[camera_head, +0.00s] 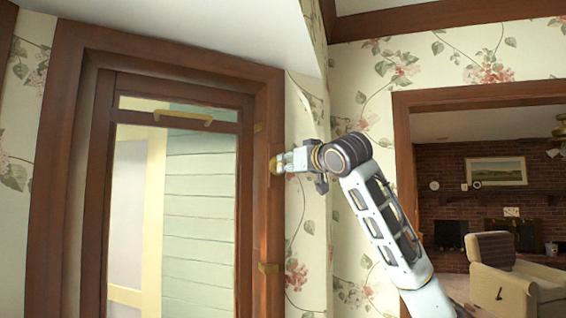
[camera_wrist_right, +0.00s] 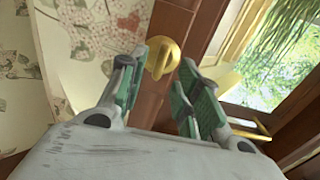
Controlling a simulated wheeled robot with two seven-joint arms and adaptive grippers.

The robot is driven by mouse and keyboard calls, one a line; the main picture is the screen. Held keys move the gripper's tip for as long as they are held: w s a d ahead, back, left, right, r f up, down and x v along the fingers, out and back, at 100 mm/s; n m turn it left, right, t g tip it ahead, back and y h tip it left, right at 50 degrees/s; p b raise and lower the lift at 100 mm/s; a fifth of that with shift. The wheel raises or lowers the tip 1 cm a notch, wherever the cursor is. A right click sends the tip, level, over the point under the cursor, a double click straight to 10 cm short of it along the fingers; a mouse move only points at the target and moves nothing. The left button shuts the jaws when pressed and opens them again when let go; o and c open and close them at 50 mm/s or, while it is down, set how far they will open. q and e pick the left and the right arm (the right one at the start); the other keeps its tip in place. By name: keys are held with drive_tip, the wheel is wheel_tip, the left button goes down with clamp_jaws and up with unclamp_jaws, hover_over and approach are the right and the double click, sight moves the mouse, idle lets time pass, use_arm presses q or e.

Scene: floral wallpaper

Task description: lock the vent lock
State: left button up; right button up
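The vent lock (camera_head: 273,165) is a small brass fitting on the right upright of the brown wooden frame in the head view. In the right wrist view the lock (camera_wrist_right: 162,58) shows as a round brass plate with a raised thumb-turn. My right gripper (camera_head: 284,163) is right at the lock in the head view. In the wrist view its two green-padded fingers (camera_wrist_right: 160,75) are apart, one on each side of the lock, with nothing held between them. I cannot tell whether a finger touches the lock. My left gripper is not in view.
The frame holds a glazed panel (camera_head: 200,215) with a brass bar (camera_head: 183,118) across its top. Through an opening, an armchair (camera_head: 505,275) stands in another room.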

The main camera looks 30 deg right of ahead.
drive_tip(key=shift+w+d+p, duration=0.15)
drive_tip(key=shift+w+p, duration=0.55)
drive_tip(key=shift+w, duration=1.65)
clamp_jaws()
